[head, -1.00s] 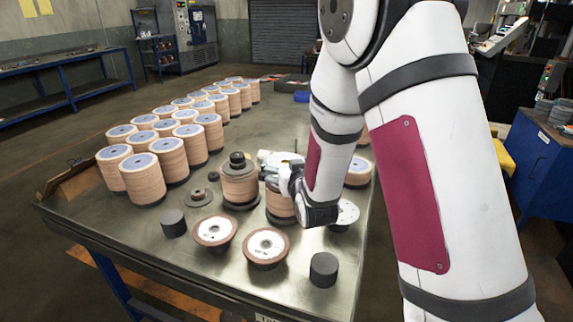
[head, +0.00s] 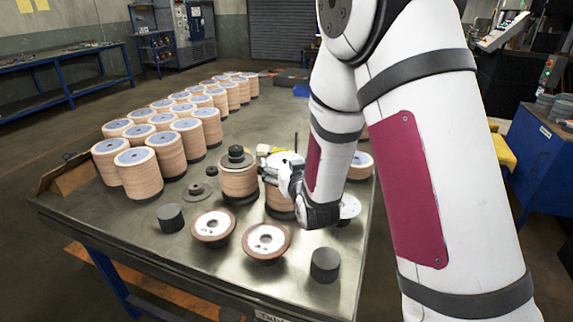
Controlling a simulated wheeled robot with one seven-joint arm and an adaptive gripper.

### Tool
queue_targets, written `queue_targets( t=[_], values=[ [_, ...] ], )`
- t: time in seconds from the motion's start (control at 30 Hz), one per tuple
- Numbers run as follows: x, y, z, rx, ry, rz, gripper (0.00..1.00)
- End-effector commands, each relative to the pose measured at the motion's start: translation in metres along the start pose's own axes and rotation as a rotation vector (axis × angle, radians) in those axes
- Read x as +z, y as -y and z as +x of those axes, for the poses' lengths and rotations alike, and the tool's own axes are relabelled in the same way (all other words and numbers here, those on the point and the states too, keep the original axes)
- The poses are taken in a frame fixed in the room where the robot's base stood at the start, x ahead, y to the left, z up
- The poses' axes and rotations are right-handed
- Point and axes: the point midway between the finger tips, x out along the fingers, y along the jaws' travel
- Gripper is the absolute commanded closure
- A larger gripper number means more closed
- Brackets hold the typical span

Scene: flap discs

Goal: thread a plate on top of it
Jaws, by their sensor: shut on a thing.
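A stack of tan flap discs (head: 239,183) stands near the middle of the table, with a dark plate and a black knob (head: 236,151) on its top. A second tan disc stack (head: 278,201) stands just right of it, partly behind my arm. My gripper (head: 268,158) is at the top of this second stack, close to the first stack's right side. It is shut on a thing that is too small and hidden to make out. Whether that thing touches the stack I cannot tell. A dark flanged plate (head: 197,191) lies on the table left of the first stack.
Rows of tan disc stacks (head: 138,172) fill the table's left and back. In front are two discs with pale centres (head: 213,224) (head: 267,239) and two black cylinders (head: 170,217) (head: 325,264). Another pale disc (head: 348,206) and a stack (head: 360,165) are right of my arm.

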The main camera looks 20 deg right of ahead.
Motion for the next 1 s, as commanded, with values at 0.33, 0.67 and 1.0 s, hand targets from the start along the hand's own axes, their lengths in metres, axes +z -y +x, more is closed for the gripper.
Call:
queue_targets(
  t=[0.33,0.67,1.0],
  values=[
    [0.000,0.000,0.000,0.000,-0.001,0.000,0.39],
    [0.009,0.000,0.002,0.000,0.000,0.000,0.39],
    [0.019,0.000,0.004,0.000,0.000,0.000,0.00]
  ],
)
